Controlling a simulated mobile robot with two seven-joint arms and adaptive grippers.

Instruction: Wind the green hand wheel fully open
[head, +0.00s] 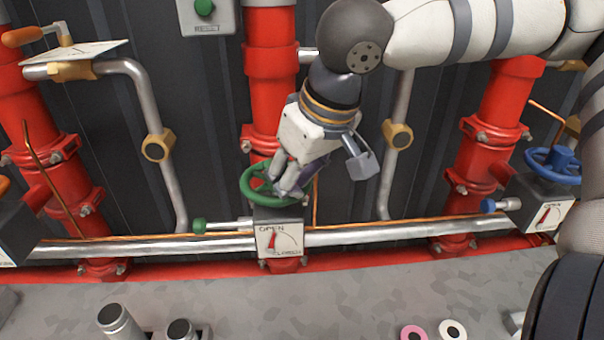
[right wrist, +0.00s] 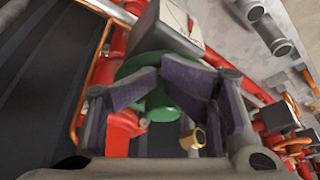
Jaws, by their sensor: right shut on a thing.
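The green hand wheel (head: 246,184) sits on top of a grey valve box on the middle red pipe. A white plate marked OPEN and CLOSED (head: 280,240) with a small red pointer is on the box's front; the exact reading is too small to tell. My right gripper (head: 288,190) reaches down from above and is shut on the wheel's right side, hiding part of it. In the right wrist view, the purple-grey finger pads (right wrist: 165,82) lie over the green wheel (right wrist: 168,110). My left gripper is not in view.
A green-tipped lever (head: 199,225) sticks out left of the valve box. A blue hand wheel (head: 552,160) is at the right, and an orange-handled lever (head: 22,37) is at the upper left. Silver pipes (head: 170,170) run close around the wheel. A grey surface (head: 270,300) lies in front.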

